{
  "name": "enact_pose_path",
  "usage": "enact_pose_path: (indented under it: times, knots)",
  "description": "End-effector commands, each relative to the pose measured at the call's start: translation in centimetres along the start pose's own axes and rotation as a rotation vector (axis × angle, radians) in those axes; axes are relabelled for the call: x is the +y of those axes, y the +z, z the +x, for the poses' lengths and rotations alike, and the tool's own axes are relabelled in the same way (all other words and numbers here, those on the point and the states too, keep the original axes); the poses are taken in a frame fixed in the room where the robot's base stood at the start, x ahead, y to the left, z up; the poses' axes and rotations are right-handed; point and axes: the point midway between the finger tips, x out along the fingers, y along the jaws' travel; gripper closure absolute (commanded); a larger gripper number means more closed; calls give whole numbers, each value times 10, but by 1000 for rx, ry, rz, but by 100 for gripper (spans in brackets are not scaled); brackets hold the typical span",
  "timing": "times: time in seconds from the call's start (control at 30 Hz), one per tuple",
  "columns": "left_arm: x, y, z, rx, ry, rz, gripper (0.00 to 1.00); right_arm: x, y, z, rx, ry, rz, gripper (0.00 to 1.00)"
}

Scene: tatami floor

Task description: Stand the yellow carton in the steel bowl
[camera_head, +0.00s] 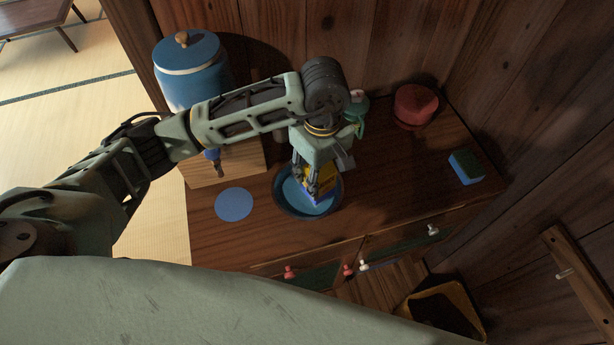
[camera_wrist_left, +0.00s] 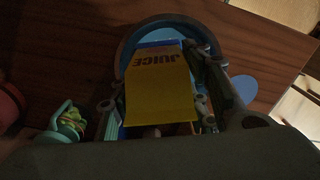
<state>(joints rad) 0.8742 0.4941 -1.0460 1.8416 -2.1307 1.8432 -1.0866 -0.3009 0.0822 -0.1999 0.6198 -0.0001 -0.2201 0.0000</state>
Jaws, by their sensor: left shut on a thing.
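The yellow carton (camera_wrist_left: 157,88), marked "JUICE", is between the fingers of my left gripper (camera_head: 320,187), which is shut on it. It looks roughly upright in the head view. The bowl (camera_head: 281,197), dark-rimmed with a blue inside, stands on the wooden cabinet top. The carton's lower end is inside the bowl's outline; I cannot tell whether it touches the bottom. In the left wrist view the bowl's rim (camera_wrist_left: 124,57) curves around the carton's far end. My right gripper is not in view.
A blue lidded jar (camera_head: 188,75) on a wooden stand (camera_head: 235,165) is left of the bowl. A flat blue disc (camera_head: 234,204) lies beside the bowl. The cabinet top between bowl and sponge is clear.

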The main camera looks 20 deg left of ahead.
Motion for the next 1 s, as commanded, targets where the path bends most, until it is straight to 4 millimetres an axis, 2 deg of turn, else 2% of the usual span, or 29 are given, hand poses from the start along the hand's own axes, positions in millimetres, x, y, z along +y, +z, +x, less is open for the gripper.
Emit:
enact_pose_path:
  times: [0.1, 0.2, 0.33, 0.57, 0.97, 1.0]
  knots:
    - [-9, -17, 9, -1, -2, -3, 93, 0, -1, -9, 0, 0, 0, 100]
    - [-11, -24, 15, 0, 2, 1, 93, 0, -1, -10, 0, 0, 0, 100]
    - [-13, -26, 24, -2, -1, 0, 93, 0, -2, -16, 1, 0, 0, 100]
    - [-12, -26, 54, -2, 1, 1, 93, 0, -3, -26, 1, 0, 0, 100]
    - [-12, -27, 61, 0, 3, 2, 93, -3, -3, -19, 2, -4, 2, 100]
    - [-12, -26, 60, 0, 1, 2, 54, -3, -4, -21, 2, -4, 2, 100]
